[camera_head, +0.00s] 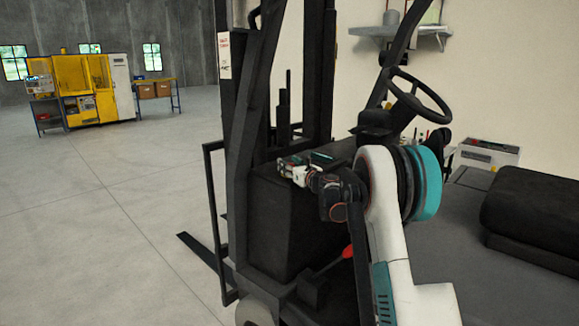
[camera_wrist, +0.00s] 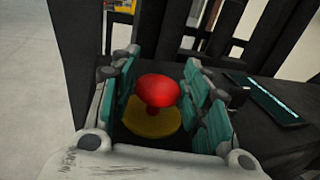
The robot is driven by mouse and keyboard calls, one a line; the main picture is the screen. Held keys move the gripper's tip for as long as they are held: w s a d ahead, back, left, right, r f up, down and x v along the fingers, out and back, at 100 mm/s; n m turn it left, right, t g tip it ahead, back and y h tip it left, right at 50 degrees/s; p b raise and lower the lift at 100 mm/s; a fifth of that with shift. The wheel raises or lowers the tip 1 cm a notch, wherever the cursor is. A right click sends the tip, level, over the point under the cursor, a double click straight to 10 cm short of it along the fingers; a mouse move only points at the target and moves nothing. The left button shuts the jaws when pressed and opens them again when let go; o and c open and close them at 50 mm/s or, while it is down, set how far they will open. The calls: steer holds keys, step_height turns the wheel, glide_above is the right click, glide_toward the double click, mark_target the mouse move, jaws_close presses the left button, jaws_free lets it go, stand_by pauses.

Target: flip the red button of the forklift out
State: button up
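The red button (camera_wrist: 158,90) is a mushroom-shaped knob on a yellow round base (camera_wrist: 150,118), seen in the middle of the wrist view. My gripper (camera_wrist: 160,68) is open, with one teal-padded finger on each side of the button. Gaps show between the button and both fingers; contact cannot be made out. In the head view my gripper (camera_head: 294,168) is over the top of the forklift's black body (camera_head: 290,222), beside the mast. The button is hidden in that view.
The black mast (camera_head: 262,120) rises close to my gripper. A steering wheel (camera_head: 418,95) and a red-tipped lever (camera_head: 347,252) are near my arm. A flat dark panel (camera_wrist: 262,97) lies right of the fingers. Open floor (camera_head: 90,230) extends left, toward a yellow machine (camera_head: 88,85).

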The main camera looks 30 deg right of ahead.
jaws_close()
steer(key=shift+r+p, duration=0.45)
steer(key=shift+r, duration=0.45)
steer(key=o, duration=0.6)
jaws_free()
steer(key=shift+o, duration=0.2)
steer(key=shift+f, duration=0.1)
steer(key=s+d, duration=0.1)
steer(key=s, duration=1.1)
